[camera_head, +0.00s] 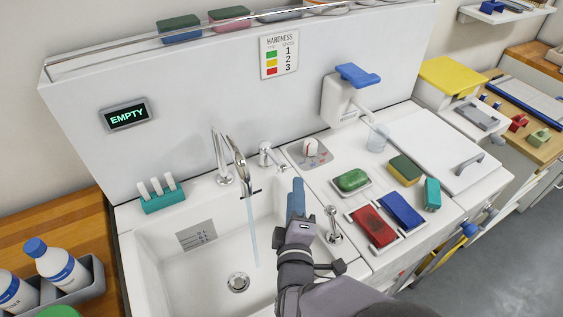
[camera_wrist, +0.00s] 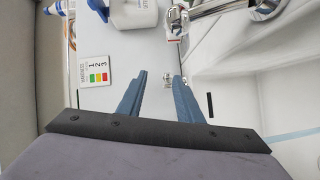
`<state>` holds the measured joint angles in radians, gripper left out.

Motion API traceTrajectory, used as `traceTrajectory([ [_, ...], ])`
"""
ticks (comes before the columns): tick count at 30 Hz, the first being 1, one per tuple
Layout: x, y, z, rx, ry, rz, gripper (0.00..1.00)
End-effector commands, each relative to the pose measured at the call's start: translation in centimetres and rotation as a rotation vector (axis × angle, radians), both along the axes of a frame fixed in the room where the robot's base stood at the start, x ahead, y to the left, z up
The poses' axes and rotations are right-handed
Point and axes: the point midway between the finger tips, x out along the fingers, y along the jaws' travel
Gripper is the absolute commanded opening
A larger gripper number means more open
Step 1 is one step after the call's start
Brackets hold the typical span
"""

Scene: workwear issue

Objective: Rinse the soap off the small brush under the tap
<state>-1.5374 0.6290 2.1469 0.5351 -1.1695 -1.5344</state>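My gripper (camera_head: 297,185) hangs over the right side of the white sink (camera_head: 150,245). Its two blue fingers stand apart in the wrist view (camera_wrist: 160,78), with nothing held between them. The tap (camera_head: 222,155) arches over the sink, left of my gripper, and a pale blue stream of water (camera_head: 252,230) falls from it.
A teal holder (camera_head: 163,201) with white handles stands behind the sink's left. A dispenser (camera_head: 341,100) and display reading EMPTY (camera_head: 126,116) are on the back panel.

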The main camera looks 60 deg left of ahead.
Motion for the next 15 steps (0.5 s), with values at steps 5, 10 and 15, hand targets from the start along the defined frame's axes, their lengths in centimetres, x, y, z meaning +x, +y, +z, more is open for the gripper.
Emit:
traceTrajectory([
  [5, 3.4, 0.3, 2.7, -0.003, -0.001, -0.060, 0.33],
  [10, 6.2, 4.4, 8.5, 0.111, -0.022, -0.073, 0.33],
  [15, 7.3, 10.3, 13.1, 0.145, 0.008, -0.003, 0.33],
])
